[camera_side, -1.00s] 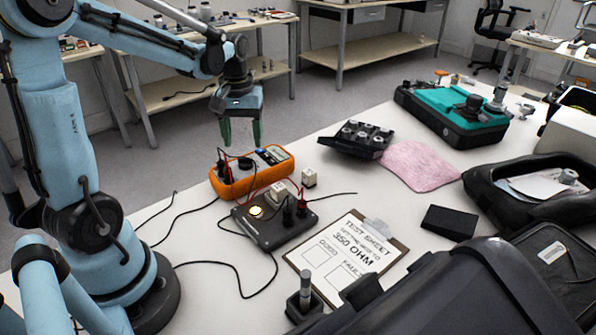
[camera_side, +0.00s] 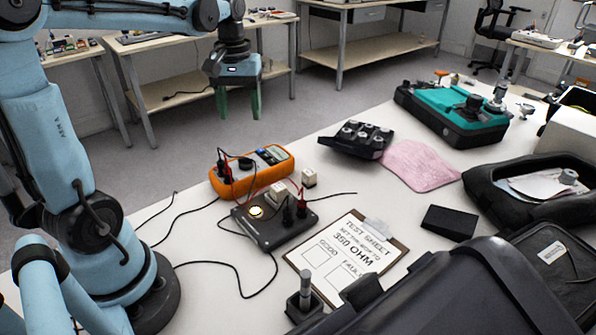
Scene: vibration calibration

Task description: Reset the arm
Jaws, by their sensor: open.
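My gripper (camera_side: 240,106) is open and empty, its two green fingers pointing down. It hangs in the air above and behind the orange multimeter (camera_side: 262,170), apart from everything on the table. My blue arm reaches to it from the left.
A black test box (camera_side: 270,232) with a lit yellow light stands before the multimeter, wires around it. A clipboard (camera_side: 372,285) with a test sheet lies right of it. A black tray (camera_side: 340,149), pink cloth (camera_side: 418,165) and teal-black case (camera_side: 440,118) stand farther back. Loose cables lie at left.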

